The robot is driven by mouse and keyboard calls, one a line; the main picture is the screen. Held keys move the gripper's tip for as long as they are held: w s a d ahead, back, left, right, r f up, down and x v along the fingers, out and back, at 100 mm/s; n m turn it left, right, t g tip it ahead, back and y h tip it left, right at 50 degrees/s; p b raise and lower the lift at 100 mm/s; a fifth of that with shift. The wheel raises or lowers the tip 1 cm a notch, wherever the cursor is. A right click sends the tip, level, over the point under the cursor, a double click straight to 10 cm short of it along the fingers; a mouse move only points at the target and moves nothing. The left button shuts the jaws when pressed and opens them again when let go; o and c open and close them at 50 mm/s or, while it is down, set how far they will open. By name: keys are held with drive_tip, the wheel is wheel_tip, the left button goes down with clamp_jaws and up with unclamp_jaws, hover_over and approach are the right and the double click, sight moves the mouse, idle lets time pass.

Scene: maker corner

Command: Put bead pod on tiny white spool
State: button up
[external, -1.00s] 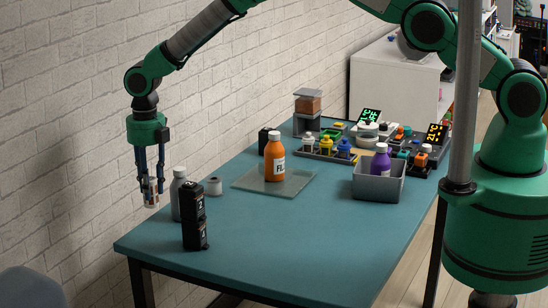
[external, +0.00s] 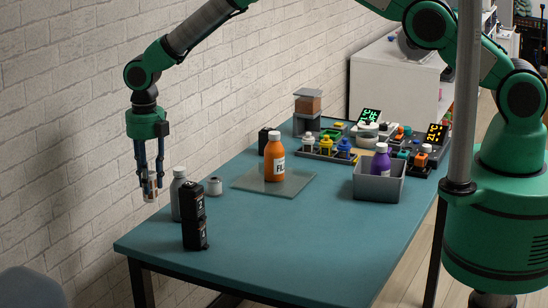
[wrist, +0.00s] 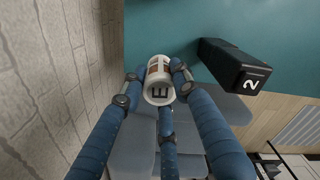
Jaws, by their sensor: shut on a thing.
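The bead pod (external: 150,187) is a small white cylinder with a brown band. In the wrist view the bead pod (wrist: 159,84) shows a dark letter on its end. My gripper (external: 149,178) is shut on it, its fingers around its sides. It hangs in the air beyond the table's left edge, near the brick wall. The wrist view does not show the spool.
A grey bottle (external: 178,194) and stacked black boxes (external: 195,217) stand on the table (external: 270,240) between my gripper and the open front area. An orange bottle (external: 275,160) stands on a clear plate (external: 300,187). A grey bin (external: 378,187) holds a purple bottle.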

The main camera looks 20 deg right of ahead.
wheel_tip(320, 180, up, 10)
drive_tip(key=shift+f, duration=0.2)
drive_tip(key=w+d+m+p, duration=0.1)
drive_tip(key=w+d+m, duration=0.2)
drive_tip(key=d, duration=0.8)
drive_tip(key=w+d+m, duration=0.4)
drive_tip(key=d, duration=0.7)
drive_tip(key=w+d+m+p, duration=0.1)
drive_tip(key=w+d+m, duration=0.2)
drive_tip(key=d, duration=0.8)
wheel_tip(320, 180, down, 11)
drive_tip(key=shift+a, duration=0.15)
drive_tip(key=shift+r, duration=0.1)
drive_tip(key=shift+w+a, duration=0.1)
approach(214, 179)
drive_tip(key=shift+w, duration=0.2)
drive_tip(key=shift+f, duration=0.25)
drive_tip(key=shift+f, duration=1.65)
